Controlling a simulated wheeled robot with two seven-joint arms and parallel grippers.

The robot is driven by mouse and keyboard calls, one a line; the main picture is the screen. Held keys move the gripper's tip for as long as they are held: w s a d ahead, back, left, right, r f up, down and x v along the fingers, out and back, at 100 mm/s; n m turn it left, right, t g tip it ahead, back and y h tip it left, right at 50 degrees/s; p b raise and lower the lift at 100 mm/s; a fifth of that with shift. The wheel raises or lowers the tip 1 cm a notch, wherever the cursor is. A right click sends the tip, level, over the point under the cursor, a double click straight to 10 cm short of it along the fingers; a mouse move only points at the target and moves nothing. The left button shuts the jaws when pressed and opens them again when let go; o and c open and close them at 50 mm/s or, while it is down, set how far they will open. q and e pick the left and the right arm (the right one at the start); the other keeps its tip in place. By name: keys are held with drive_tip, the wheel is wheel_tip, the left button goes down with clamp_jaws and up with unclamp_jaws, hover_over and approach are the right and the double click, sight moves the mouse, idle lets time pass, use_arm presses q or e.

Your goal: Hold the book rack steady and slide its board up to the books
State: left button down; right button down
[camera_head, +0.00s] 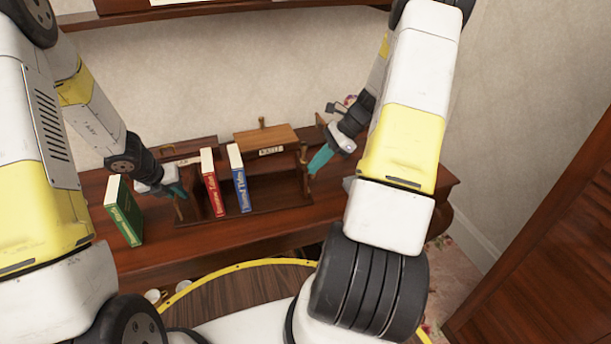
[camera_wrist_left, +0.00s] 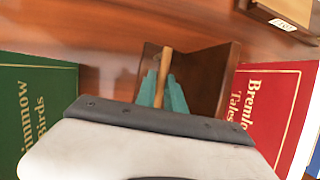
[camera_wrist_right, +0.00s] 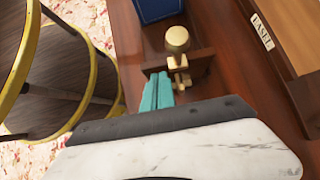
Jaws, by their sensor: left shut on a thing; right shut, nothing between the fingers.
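The dark wooden book rack (camera_head: 275,203) lies on the desk, with a red book (camera_head: 212,182) and a blue book (camera_head: 238,177) upright in it. My left gripper (camera_head: 179,190) is shut on a thin wooden handle (camera_wrist_left: 163,75) beside the dark upright board (camera_wrist_left: 215,75) at the rack's left end. A gap separates that board from the red book. My right gripper (camera_head: 318,161) is shut and empty at the rack's right end board (camera_head: 304,168). In the right wrist view its fingers are close to a brass knob (camera_wrist_right: 177,40) and fitting; contact is unclear.
A green book (camera_head: 122,211) stands on the desk left of the rack. A labelled wooden box (camera_head: 266,137) sits behind the rack. A yellow-rimmed round wooden piece (camera_head: 240,290) is in front of the desk. A wall closes the back.

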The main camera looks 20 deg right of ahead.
sight(302, 167)
drive_tip(key=shift+w+a, duration=0.15)
drive_tip(key=shift+a, duration=2)
drive_tip(key=shift+w+a, duration=0.15)
drive_tip(key=shift+a, duration=0.8)
drive_tip(key=shift+w+a, duration=0.1)
drive_tip(key=shift+a, duration=0.85)
drive_tip(key=shift+w+a, duration=0.15)
drive_tip(key=shift+a, duration=1.95)
drive_tip(key=shift+w+a, duration=0.2)
drive_tip(key=shift+a, duration=1.8)
